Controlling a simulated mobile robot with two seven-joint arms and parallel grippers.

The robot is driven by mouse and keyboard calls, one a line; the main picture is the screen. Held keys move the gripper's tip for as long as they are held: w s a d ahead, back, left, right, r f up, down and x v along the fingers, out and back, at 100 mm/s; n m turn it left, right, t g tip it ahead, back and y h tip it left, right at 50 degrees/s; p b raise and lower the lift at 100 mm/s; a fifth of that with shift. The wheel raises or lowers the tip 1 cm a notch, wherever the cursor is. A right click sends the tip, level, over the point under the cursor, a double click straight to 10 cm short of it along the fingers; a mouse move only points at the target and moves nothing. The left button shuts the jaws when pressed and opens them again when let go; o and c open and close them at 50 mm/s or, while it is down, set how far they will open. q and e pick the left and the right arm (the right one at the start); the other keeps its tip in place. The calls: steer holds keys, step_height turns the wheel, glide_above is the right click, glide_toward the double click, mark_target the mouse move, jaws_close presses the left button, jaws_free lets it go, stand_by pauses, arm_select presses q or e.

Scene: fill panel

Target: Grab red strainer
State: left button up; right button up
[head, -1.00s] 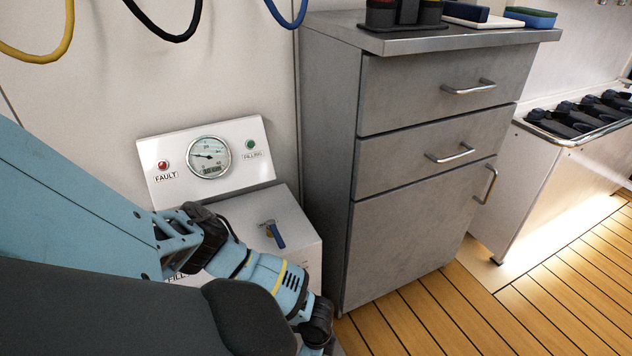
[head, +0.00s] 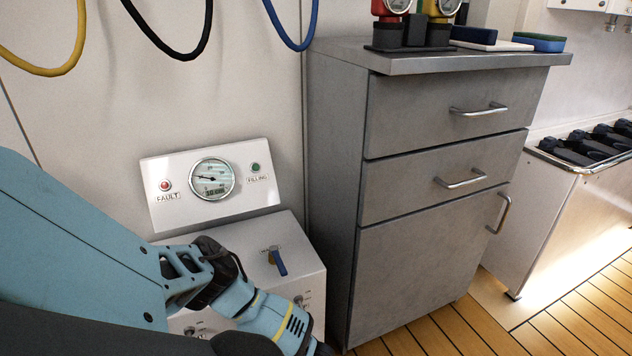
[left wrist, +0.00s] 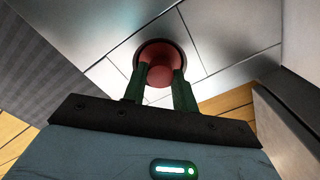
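In the left wrist view a round red thing with a dark rim, which I take for the red strainer (left wrist: 158,52), sits at the tips of my left gripper (left wrist: 161,72). The two dark green fingers are apart, with a smaller rounded red part between them that appears to touch both. Its far side is hidden. In the head view my left arm reaches down in front of the white fill panel, and its gripper is out of sight below the frame. My right gripper is in neither view.
The white panel box (head: 290,240) has a gauge (head: 212,179) and a blue-handled valve (head: 278,262). A grey drawer cabinet (head: 430,190) stands to its right, with red and yellow gauge units on top. Yellow, black and blue hoses hang above. Wooden floor (head: 450,335) is clear at lower right.

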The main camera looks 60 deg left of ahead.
arm_select(q)
jaws_close()
steer(key=shift+r, duration=0.1)
steer(key=shift+r, duration=0.25)
step_height(320, 180, up, 10)
steer(key=p, duration=0.5)
steer(key=shift+f, duration=0.25)
